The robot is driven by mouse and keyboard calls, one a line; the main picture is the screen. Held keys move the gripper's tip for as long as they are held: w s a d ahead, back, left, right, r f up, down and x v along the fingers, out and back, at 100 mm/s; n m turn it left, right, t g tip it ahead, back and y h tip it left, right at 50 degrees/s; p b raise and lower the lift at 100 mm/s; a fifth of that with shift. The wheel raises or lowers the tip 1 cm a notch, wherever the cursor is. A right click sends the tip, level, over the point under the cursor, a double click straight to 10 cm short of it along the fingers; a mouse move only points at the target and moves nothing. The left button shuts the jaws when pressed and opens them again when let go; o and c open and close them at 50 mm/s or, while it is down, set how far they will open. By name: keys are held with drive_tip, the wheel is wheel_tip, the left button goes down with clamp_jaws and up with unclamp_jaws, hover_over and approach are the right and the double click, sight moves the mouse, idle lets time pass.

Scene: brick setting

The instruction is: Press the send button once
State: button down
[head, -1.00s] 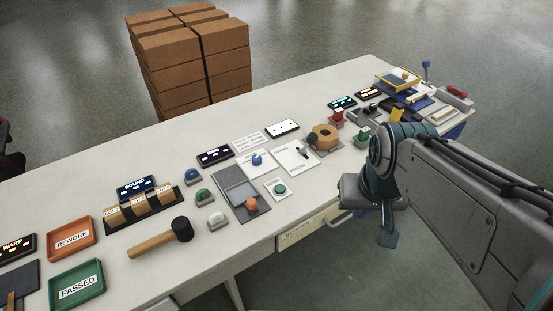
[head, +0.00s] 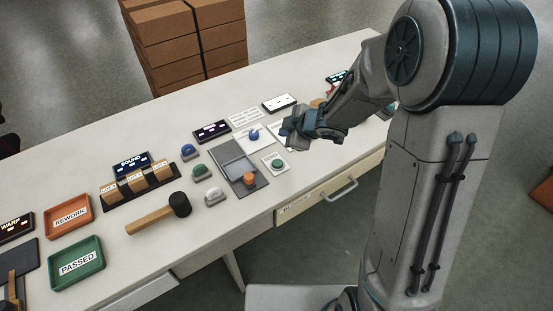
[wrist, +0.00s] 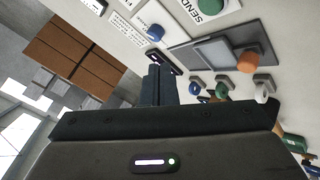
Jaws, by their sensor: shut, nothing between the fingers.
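The send button is a green round button on a white plate (head: 277,163), near the front edge of the table. In the wrist view the green button (wrist: 211,5) shows at the top edge, with the word SEND on its plate. My gripper (head: 291,130) is above the table, just behind and slightly right of the button in the head view, and apart from it. In the wrist view its fingers (wrist: 160,78) are shut together and empty.
A grey panel with an orange knob (head: 249,179) lies left of the button. A blue knob (head: 253,134) stands behind it. Green and white buttons (head: 212,196), a mallet (head: 180,204) and trays (head: 76,262) lie further left. A drawer (head: 330,192) is below the table edge.

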drive_tip(key=shift+s+a+f+n+y, duration=0.3)
drive_tip(key=shift+a+f+n+y, duration=0.15)
drive_tip(key=shift+a, duration=0.25)
drive_tip(key=shift+f, duration=0.2)
drive_tip(key=b, duration=0.8)
hover_over(280, 164)
wheel_tip(280, 164, down, 8)
drive_tip(key=shift+s+r, duration=0.15)
drive_tip(key=shift+r, duration=0.05)
drive_tip(key=shift+f+b, duration=0.35)
drive_tip(key=shift+f, duration=0.1)
drive_tip(key=shift+f, duration=0.1)
idle(0.7)
drive_tip(key=shift+f, duration=0.3)
